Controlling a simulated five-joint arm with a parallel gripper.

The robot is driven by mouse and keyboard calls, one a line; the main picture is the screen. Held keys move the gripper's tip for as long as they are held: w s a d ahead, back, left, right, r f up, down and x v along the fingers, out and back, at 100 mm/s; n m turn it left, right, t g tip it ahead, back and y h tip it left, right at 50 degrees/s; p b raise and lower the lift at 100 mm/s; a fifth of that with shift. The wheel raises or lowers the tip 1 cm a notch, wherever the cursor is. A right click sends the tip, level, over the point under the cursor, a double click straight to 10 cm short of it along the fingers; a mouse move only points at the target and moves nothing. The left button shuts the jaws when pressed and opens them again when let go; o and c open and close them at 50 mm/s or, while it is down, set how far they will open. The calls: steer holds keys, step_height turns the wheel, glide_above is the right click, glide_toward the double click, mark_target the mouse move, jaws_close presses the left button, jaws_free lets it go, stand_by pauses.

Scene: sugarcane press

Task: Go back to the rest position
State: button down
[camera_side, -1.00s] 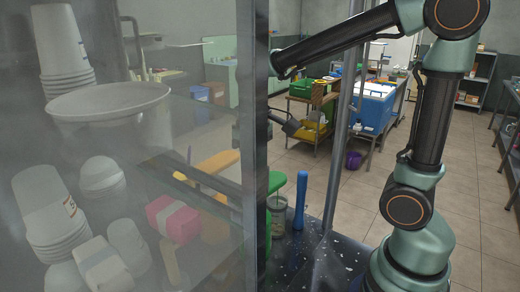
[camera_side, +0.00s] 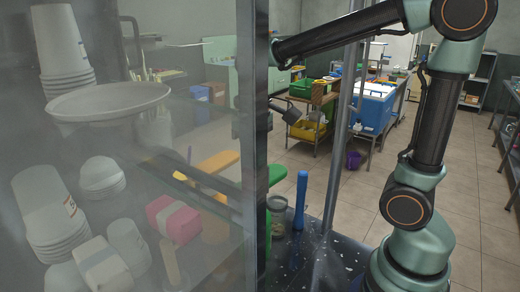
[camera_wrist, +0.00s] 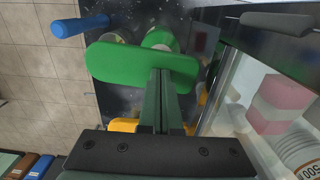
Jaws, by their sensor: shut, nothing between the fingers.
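My gripper (camera_wrist: 160,78) is shut and empty in the wrist view. Its two narrow fingers lie together over a green rounded plate-like part (camera_wrist: 115,62). I cannot tell the gap between the fingertips and that part. In the side view my gripper is mostly hidden behind the dark post and hazy panel. A blue rod-like handle (camera_side: 301,200) stands upright on the dark speckled counter (camera_side: 315,262); it also shows in the wrist view (camera_wrist: 80,27).
A hazy clear panel and dark post (camera_side: 252,150) stand close by. Behind the panel are stacked white cups (camera_side: 62,60), a round tray (camera_side: 108,103) and a pink bundle (camera_side: 173,219). A thin metal post (camera_side: 343,140) rises on the right.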

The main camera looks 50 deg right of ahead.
steer(key=shift+r, duration=0.85)
steer(key=shift+f, duration=0.15)
steer(key=shift+f, duration=2.1)
steer(key=shift+r, duration=2.25)
